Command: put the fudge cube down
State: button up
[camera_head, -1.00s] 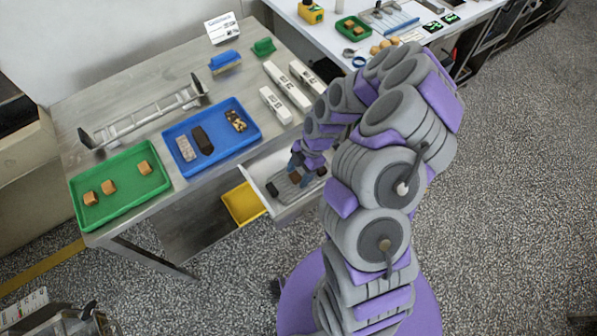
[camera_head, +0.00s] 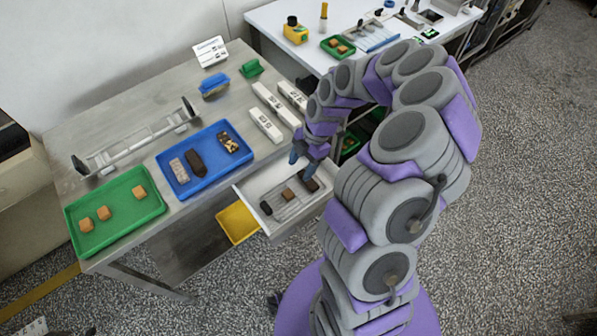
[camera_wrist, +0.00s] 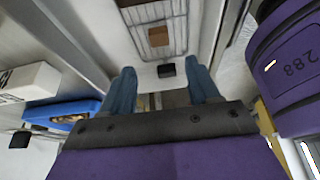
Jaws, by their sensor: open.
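A brown cube (camera_head: 288,194), probably the fudge cube, rests on a grey mesh rack (camera_head: 296,203) inside the open drawer (camera_head: 248,200). My gripper (camera_head: 303,162) is above the drawer's back part, open and empty, apart from the pieces. In the wrist view my gripper (camera_wrist: 162,72) shows two spread blue fingers.
A green tray (camera_head: 150,215) with tan cubes and a blue tray (camera_head: 215,180) with several pieces stand on the metal table. White boxes (camera_head: 266,125) lie behind the drawer. A yellow bin (camera_head: 237,222) is below. A white table (camera_head: 290,15) stands behind.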

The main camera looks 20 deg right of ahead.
jog(key=s+a+r+m+h, duration=0.1)
jog(key=s+a+r+m, duration=0.25)
jog(key=r, duration=0.45)
jog(key=s+a+r+m, duration=0.3)
jog(key=s+r, duration=0.1)
jog(key=r, duration=0.4)
jog(key=s+d+r+m+h, duration=0.1)
jog(key=s+r+m, duration=0.2)
jog(key=s+m, duration=0.4)
jog(key=s+d+r+m+h, duration=0.1)
jog(key=s+r+m+h, duration=0.1)
jog(key=s+m, duration=0.6)
jog(key=s+r, duration=0.1)
jog(key=s, duration=0.4)
jog(key=shift+d, duration=0.15)
